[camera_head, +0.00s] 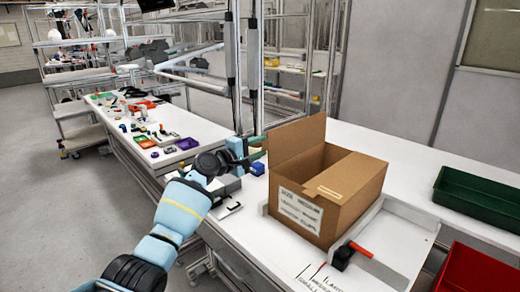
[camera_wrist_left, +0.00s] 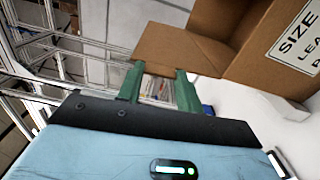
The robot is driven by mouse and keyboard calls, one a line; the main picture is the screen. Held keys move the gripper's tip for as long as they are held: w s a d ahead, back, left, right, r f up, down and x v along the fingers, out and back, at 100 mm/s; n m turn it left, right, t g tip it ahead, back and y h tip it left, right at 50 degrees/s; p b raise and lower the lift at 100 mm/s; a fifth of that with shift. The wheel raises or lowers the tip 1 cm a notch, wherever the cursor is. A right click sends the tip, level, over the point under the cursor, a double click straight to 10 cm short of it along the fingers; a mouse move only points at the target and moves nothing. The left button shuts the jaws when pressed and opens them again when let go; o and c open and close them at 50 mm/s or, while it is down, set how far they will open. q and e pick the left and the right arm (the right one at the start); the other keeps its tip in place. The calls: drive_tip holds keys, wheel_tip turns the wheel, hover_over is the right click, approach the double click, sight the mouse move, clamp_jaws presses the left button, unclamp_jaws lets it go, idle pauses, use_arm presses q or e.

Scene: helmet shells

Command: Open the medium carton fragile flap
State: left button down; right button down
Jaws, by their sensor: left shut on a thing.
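The brown medium carton (camera_head: 335,205) stands on the table with its top open and a printed size label on its front. Its left flap (camera_head: 297,142) stands raised. A small label (camera_head: 329,193), too small to read, is near the front top edge. My left gripper (camera_head: 260,148) is at the outer edge of the raised flap. In the left wrist view its green fingers (camera_wrist_left: 160,70) meet the edge of the flap (camera_wrist_left: 180,46), and the gripper is shut on it. The carton's printed side (camera_wrist_left: 298,45) shows at upper right. My right gripper is not in view.
A white tray (camera_head: 419,221) sits around the carton's right side. A black and red tool (camera_head: 345,255) lies in front. A green bin (camera_head: 480,200) and a red bin (camera_head: 475,272) are at right. Small parts cover the far-left bench (camera_head: 125,112). A metal frame post (camera_head: 252,70) stands behind.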

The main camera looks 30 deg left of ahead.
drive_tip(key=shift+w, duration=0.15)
use_arm(q)
drive_tip(key=c, duration=0.9)
unclamp_jaws()
drive_tip(key=shift+s+a, duration=0.1)
drive_tip(key=p+v, duration=0.1)
drive_tip(key=v, duration=0.6)
drive_tip(key=shift+s+a, duration=0.1)
drive_tip(key=shift+s, duration=0.15)
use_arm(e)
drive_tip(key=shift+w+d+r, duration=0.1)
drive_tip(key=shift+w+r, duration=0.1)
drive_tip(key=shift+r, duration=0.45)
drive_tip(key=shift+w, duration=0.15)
